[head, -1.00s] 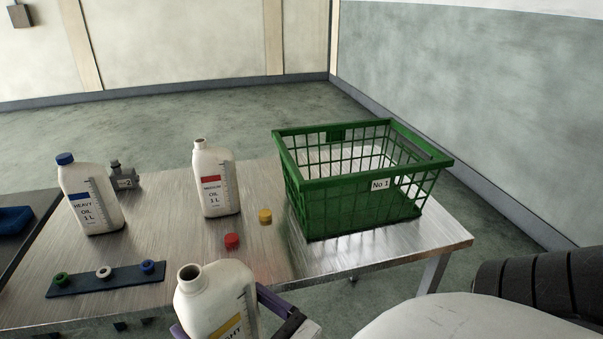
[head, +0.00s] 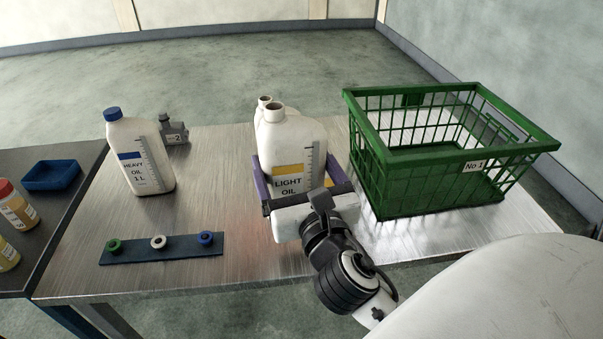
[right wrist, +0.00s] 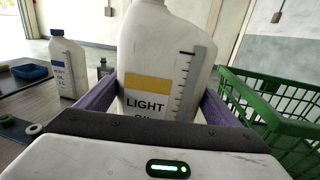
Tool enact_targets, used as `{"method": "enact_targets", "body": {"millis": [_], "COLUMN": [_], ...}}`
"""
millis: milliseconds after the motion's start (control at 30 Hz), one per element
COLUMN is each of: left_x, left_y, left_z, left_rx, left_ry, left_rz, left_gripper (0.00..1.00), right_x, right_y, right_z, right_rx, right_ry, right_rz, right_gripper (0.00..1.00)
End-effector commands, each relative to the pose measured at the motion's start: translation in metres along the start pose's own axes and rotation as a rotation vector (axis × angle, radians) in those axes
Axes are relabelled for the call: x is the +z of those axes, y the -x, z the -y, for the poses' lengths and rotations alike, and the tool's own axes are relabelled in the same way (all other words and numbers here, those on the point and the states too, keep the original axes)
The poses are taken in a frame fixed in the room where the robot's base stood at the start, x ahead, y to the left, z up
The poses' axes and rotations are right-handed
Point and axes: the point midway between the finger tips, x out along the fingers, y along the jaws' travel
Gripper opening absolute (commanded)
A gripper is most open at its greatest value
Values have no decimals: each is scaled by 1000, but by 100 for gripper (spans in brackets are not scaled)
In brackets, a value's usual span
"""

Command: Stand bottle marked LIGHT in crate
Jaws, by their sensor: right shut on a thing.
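The white LIGHT oil bottle (head: 291,150) has a yellow band and an open neck. My right gripper (head: 302,188) is shut on it, with purple fingers on both sides, and holds it upright. It fills the middle of the right wrist view (right wrist: 160,65). Whether its base touches the table is hidden by the gripper. The crate also shows at the right of the right wrist view (right wrist: 270,120). My left gripper is not in view.
The HEAVY oil bottle (head: 137,155) with a blue cap stands at left by a grey part (head: 174,131) marked 2. A dark strip (head: 180,249) holds three rings at the front. Another bottle neck (head: 264,101) shows behind the LIGHT bottle. A blue tray (head: 51,175) lies far left.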

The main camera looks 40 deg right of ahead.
Motion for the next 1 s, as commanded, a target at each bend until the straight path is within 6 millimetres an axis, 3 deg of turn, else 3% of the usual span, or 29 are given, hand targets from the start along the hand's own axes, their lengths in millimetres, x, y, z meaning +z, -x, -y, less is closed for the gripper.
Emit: {"method": "enact_targets", "body": {"millis": [33, 200, 400, 533, 667, 1000], "left_x": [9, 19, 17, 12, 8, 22], "left_y": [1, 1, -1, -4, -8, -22], "left_z": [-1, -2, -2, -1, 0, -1], "left_rx": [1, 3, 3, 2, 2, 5], "left_ry": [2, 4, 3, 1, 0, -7], "left_rz": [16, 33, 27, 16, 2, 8], "left_gripper": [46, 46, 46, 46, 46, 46], "right_x": [16, 51, 82, 90, 73, -13], "right_y": [-18, -64, -94, -102, -104, -104], "right_z": [9, 42, 64, 69, 70, 69], "right_rx": [-69, -284, -434, -470, -477, -475], "right_ry": [-13, -7, -1, 1, 6, 7], "right_rz": [11, 4, 0, -2, -7, -5], "right_gripper": [63, 63, 63, 63, 63, 63]}}
